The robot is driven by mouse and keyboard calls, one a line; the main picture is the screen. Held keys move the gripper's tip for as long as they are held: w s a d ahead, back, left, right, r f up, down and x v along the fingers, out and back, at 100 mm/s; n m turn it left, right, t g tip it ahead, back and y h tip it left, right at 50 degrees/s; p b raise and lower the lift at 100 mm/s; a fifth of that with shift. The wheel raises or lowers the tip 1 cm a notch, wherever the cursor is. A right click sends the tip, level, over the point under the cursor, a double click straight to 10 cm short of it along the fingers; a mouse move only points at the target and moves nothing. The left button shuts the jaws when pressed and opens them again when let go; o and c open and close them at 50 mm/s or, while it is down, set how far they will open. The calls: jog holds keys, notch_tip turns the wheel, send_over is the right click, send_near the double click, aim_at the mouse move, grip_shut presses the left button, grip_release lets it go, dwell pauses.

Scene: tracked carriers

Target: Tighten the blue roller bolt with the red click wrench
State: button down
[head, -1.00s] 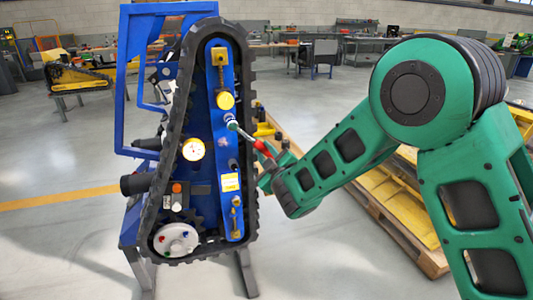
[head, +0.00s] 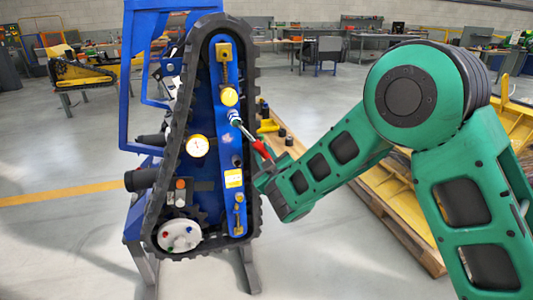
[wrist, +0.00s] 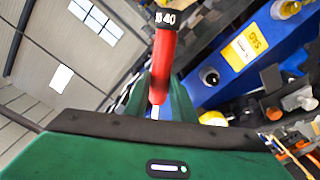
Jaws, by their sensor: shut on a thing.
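The red click wrench (head: 258,146) slants from my gripper up and left to the blue carrier plate. Its metal head (head: 236,118) is at a fitting just under the upper yellow roller, touching or very close to it. The blue roller bolt cannot be told apart there; the wrench head covers that spot. My gripper (head: 268,163) is shut on the lower end of the red handle, right of the track. In the wrist view the red handle (wrist: 163,62) rises from between my jaws to a black collar marked 40 (wrist: 165,18).
The black track (head: 170,140) loops around the carrier. A gauge (head: 197,146) and a white disc (head: 179,236) with coloured spots sit on its left side. A pallet with yellow parts (head: 400,205) stands right, behind my arm. Open floor lies left.

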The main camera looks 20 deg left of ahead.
jog(key=shift+s+a+f, duration=0.15)
jog(key=shift+a, duration=0.1)
jog(key=shift+s+a+f+m, duration=0.3)
jog(key=shift+a+m, duration=0.2)
jog(key=shift+m, duration=0.3)
jog(key=shift+s+a+f, duration=0.1)
jog(key=shift+a, duration=0.05)
jog(key=shift+d+r, duration=0.2)
jog(key=shift+d, duration=0.05)
dwell(0.5)
jog(key=shift+v, duration=1.65)
jog(key=shift+d, duration=0.2)
